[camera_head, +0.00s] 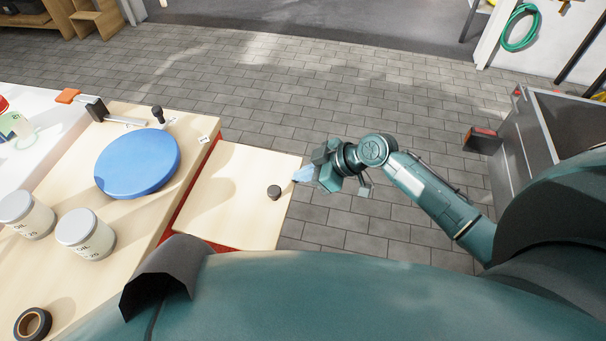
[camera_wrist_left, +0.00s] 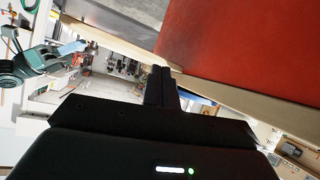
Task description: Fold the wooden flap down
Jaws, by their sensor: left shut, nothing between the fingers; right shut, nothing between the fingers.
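The wooden flap (camera_head: 235,205) is a pale board with a black knob (camera_head: 274,192) near its right edge. It extends from the right side of the workbench and looks roughly level in the head view. My right gripper (camera_head: 302,174) is shut and empty, at the flap's right edge; I cannot tell if it touches. My left gripper (camera_wrist_left: 164,84) is shut and empty in the left wrist view, close to a pale wooden edge (camera_wrist_left: 215,90) beside a red surface (camera_wrist_left: 240,45). The left gripper does not show in the head view.
On the workbench (camera_head: 130,240) are a blue disc (camera_head: 138,163), two oil tins (camera_head: 86,234), a tape roll (camera_head: 33,323) and a metal clamp (camera_head: 110,115). A grey metal cabinet (camera_head: 520,130) stands at the right. Paved floor beyond the flap is clear.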

